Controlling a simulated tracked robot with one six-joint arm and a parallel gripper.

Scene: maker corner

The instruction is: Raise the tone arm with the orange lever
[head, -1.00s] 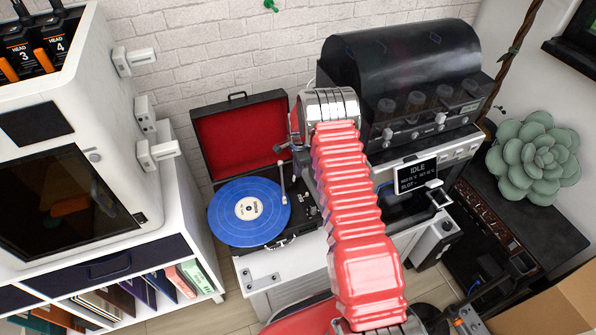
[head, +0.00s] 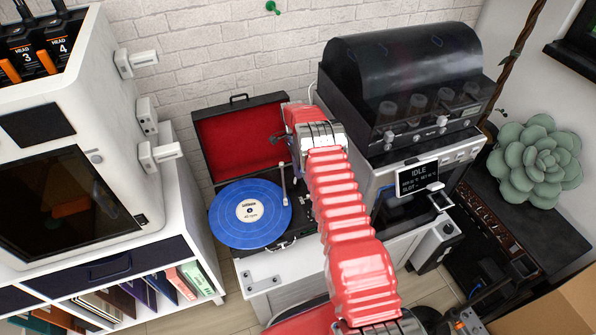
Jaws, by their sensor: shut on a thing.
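The record player (head: 240,115) stands open on the white cabinet, its red-lined lid raised. A blue record (head: 250,213) lies on its platter. The silver tone arm (head: 284,185) reaches along the right of the record; I cannot tell whether its tip is up or down. My gripper (head: 299,176) is at the right side of the player, beside the tone arm's base, and mostly hidden by my red arm. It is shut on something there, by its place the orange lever. The lever itself is hidden from this view.
A black-hooded machine on a white unit with an IDLE screen (head: 418,178) stands close to the right of my arm. A white shelf unit (head: 178,215) is at the left. A green succulent (head: 535,160) is at the far right. The brick wall is behind.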

